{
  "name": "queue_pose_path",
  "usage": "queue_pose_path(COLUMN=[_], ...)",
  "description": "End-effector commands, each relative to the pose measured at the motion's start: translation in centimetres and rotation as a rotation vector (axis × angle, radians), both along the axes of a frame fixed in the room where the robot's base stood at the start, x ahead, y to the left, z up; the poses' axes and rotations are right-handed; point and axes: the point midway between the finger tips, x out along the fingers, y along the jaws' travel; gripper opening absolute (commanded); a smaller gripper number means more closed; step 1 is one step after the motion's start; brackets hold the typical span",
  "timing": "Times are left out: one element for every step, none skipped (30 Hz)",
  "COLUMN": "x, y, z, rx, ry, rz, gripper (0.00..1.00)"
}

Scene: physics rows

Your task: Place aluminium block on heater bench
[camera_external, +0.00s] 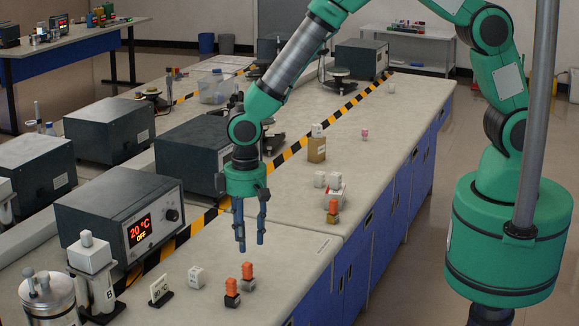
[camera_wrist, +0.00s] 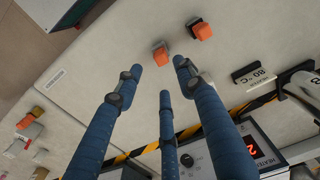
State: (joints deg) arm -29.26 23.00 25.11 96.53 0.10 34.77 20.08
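Two small blocks with orange tops stand on the near bench. One has a grey body (camera_external: 248,284) and looks like the aluminium block; it also shows in the wrist view (camera_wrist: 160,47). The other has a black body (camera_external: 232,300), beside it in the wrist view (camera_wrist: 199,29). My gripper (camera_external: 251,244) hangs above the bench, over and just behind the blocks. Its blue fingers (camera_wrist: 158,76) are spread and hold nothing. The near bench top (camera_external: 290,247) carries a heater box (camera_external: 120,215) reading 20 °C OFF. Which surface is the heater bench is not labelled.
A white cube (camera_external: 196,277) and an 80 °C sign (camera_external: 160,289) stand left of the blocks. Another orange-topped block (camera_external: 333,212) and white cubes stand at right. Striped tape runs along the bench.

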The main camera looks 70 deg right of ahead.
Motion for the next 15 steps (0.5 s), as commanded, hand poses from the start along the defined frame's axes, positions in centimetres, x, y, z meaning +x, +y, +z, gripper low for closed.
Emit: queue_pose_path(x=[0.0,0.0,0.0,0.0,0.0,0.0,0.0,0.0,0.0,0.0,0.0,0.0,0.0,0.0,0.0], y=[0.0,0.0,0.0,0.0,0.0,0.0,0.0,0.0,0.0,0.0,0.0,0.0,0.0,0.0,0.0], z=[0.8,1.2,1.7,2.0,2.2,2.5,2.7,2.9,3.1,3.2,3.2,3.3,3.3,3.3,3.3], rx=[0.001,0.001,0.001,0.001,0.0,0.0,0.0,0.0,0.0,0.0,0.0,0.0,0.0,0.0,0.0], ry=[-0.002,-0.002,-0.002,-0.001,-0.001,0.0,-0.001,-0.001,-0.001,-0.001,-0.001,-0.001,-0.001,-0.001,-0.001], rz=[0.0,0.0,0.0,0.0,0.0,0.0,0.0,0.0,0.0,0.0,0.0,0.0,0.0,0.0,0.0], gripper=[0.39,0.39,0.39,0.39,0.39,0.39,0.39,0.39,0.39,0.39,0.39,0.39,0.39,0.39,0.39])
